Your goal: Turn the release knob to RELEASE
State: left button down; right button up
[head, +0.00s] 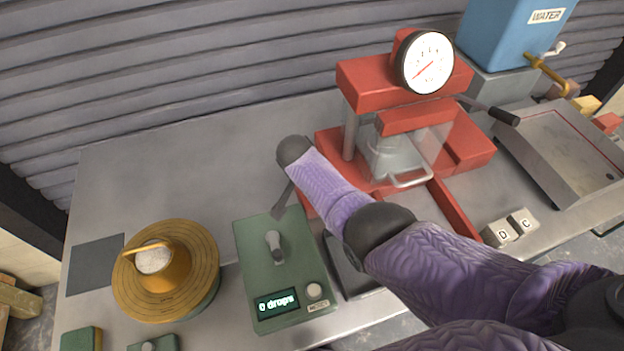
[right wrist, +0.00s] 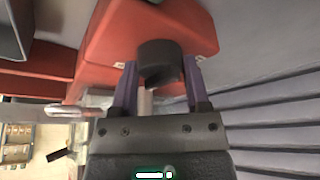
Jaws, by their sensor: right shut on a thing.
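The release knob (right wrist: 158,60) is a dark cylinder on a red block of the press in the right wrist view. The two purple fingers of my right gripper (right wrist: 160,78) are on either side of it, shut on it. Small white labels beside the knob are too small to read, so its setting cannot be told. In the head view the red press (head: 375,85) has a round white gauge (head: 427,62) with a red needle. My right arm crosses in front of its lower left, and the knob and the fingers are hidden there. My left gripper is out of view.
A green drop-counter box (head: 260,270) reading "0 drops" and a brass flow table (head: 205,255) stand at the left. A blue water tank (head: 495,30), a metal tray (head: 560,150) and cubes marked D (head: 500,233) and C (head: 523,221) are at the right. The back left bench is clear.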

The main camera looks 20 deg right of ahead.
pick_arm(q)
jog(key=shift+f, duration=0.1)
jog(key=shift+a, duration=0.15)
pick_arm(e)
jog(key=o, duration=1.3)
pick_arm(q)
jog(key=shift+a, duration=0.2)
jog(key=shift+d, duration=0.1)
